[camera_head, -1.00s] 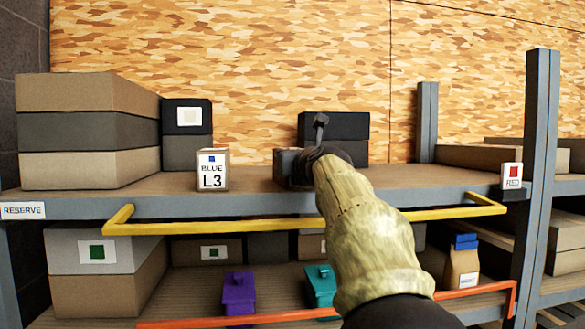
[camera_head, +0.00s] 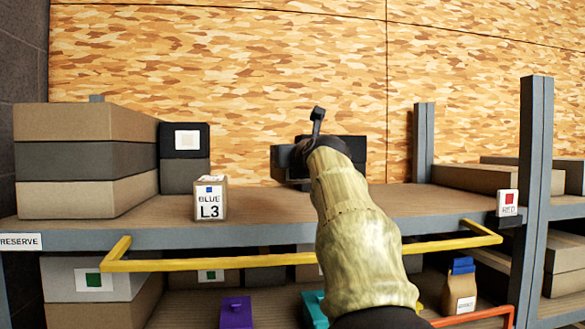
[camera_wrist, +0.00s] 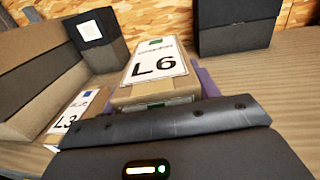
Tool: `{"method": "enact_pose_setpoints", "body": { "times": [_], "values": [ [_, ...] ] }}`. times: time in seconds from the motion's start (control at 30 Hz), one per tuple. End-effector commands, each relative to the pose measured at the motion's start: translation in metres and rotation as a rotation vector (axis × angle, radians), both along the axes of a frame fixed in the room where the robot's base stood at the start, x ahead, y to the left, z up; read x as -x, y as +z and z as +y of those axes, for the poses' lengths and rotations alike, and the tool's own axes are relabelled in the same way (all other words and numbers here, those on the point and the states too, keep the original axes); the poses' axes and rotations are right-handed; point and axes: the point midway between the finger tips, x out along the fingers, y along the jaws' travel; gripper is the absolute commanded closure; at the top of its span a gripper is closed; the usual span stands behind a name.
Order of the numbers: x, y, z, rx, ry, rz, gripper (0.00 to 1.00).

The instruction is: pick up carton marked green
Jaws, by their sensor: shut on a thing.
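The carton marked green (camera_wrist: 152,92) shows in the wrist view as a brown box with a white label reading L6 and a green mark at the label's top. My gripper (camera_head: 286,163) is shut on it, and a bit of purple shows beside the box. In the head view my gripper is above the upper shelf, and my arm and gripper hide the carton. The fingertips are mostly hidden in the wrist view.
A blue-marked L3 carton (camera_head: 210,200) stands on the upper shelf (camera_head: 270,205) to the left, near stacked boxes (camera_head: 85,160). Dark boxes (camera_head: 352,152) stand behind my gripper. A yellow rail (camera_head: 220,260) runs along the front. A grey post (camera_head: 534,170) is at the right.

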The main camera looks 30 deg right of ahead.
Motion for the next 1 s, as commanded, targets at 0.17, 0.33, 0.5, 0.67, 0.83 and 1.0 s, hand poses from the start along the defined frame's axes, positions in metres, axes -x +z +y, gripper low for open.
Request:
{"method": "enact_pose_setpoints", "body": {
  "times": [0.17, 0.33, 0.5, 0.67, 0.83, 1.0],
  "values": [
    [0.000, 0.022, 0.001, 0.001, 0.000, -0.007, 0.90],
    [0.001, 0.026, 0.001, 0.002, 0.000, -0.006, 0.90],
    [0.002, 0.026, -0.001, 0.001, -0.003, -0.006, 0.90],
    [0.002, 0.026, -0.002, 0.001, -0.004, -0.006, 0.90],
    [0.002, 0.026, -0.002, 0.001, -0.004, -0.006, 0.90],
    [0.002, 0.026, -0.001, 0.001, -0.003, -0.006, 0.90]
  ]
}}
